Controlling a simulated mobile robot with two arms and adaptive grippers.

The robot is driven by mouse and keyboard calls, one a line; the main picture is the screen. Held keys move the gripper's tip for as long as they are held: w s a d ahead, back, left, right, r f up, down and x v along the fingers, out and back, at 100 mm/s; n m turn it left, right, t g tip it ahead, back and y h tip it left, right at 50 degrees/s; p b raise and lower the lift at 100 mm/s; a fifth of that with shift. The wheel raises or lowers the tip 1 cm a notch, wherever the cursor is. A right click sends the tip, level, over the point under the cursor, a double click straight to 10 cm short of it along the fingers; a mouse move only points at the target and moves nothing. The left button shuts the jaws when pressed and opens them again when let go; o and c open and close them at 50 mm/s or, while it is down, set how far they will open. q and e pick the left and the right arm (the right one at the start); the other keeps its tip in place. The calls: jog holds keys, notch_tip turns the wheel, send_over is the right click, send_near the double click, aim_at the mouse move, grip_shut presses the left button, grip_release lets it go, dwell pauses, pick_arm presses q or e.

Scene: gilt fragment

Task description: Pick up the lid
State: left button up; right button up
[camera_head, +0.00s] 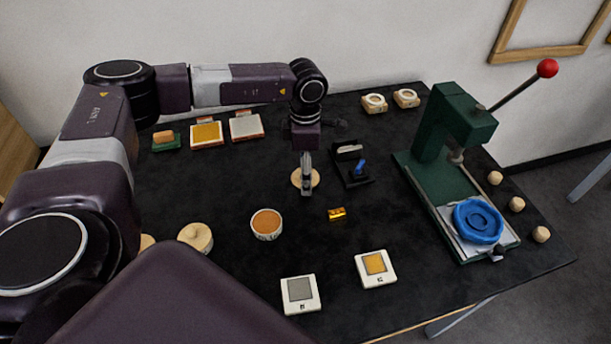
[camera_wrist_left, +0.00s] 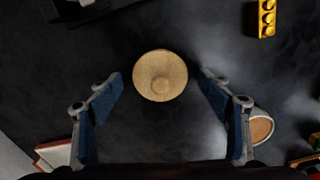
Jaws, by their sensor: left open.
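The lid is a round, pale wooden disc with a small knob (camera_wrist_left: 160,76). It lies on the black table under my left gripper, which partly covers it in the head view, where its edge (camera_head: 297,181) shows. My left gripper (camera_head: 306,186) points down above it, open and empty. In the left wrist view its two fingers (camera_wrist_left: 162,80) stand apart on either side of the lid, with clear gaps and no visible contact. My right gripper is not in view.
A small round pot with orange contents (camera_head: 266,223) and a gold block (camera_head: 337,214) stand near the lid. A black tray with a blue piece (camera_head: 352,166) is to its right. Another knobbed wooden piece (camera_head: 196,237) lies front left. A green press (camera_head: 445,175) fills the right side.

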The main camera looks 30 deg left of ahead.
pick_arm(q)
jog(key=c, duration=1.1)
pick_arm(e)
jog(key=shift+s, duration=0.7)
pick_arm(q)
jog(key=shift+r, duration=0.1)
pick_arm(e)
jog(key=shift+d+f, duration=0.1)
